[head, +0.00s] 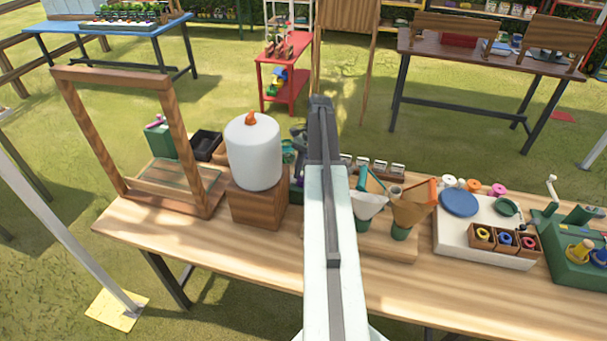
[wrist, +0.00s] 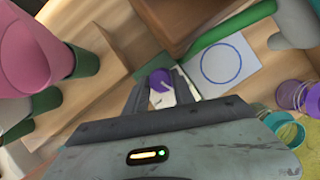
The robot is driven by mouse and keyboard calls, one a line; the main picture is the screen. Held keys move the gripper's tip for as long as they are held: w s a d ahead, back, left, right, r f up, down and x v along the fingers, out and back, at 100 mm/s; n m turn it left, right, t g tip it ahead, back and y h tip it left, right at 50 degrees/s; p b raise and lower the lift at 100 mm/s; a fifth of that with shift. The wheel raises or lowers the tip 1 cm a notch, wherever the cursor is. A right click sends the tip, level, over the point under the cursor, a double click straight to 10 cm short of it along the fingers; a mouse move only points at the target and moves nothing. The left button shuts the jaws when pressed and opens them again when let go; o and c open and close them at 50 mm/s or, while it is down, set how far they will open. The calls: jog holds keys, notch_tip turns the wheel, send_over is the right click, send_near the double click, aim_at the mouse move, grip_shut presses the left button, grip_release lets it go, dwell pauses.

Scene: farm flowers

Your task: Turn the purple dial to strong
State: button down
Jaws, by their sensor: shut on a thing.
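The purple dial (wrist: 160,79) shows in the wrist view as a small round purple top between my two fingers. Below it is a white patch whose markings I cannot read, so the dial's setting is unclear. My gripper (wrist: 161,88) is shut on the dial, with one dark finger on each side. In the head view my pale arm runs up the middle and hides the dial and the fingertips.
In the wrist view, a white card with a blue ring (wrist: 221,63) lies right of the dial. A wooden block (wrist: 190,18) stands above, a pink cup (wrist: 25,50) left. In the head view, a white canister (head: 254,153) and paper cones (head: 410,207) flank my arm.

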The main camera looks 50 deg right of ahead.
jog(key=shift+w+n+g, duration=0.1)
jog(key=shift+n+g, duration=0.4)
jog(key=shift+n, duration=0.7)
jog(key=shift+h, duration=0.3)
jog(key=c, duration=1.1)
grip_release()
jog(key=p+v, duration=0.7)
jog(key=shift+w+d+r, duration=0.1)
jog(key=shift+d+r, duration=0.1)
jog(key=shift+r, duration=0.15)
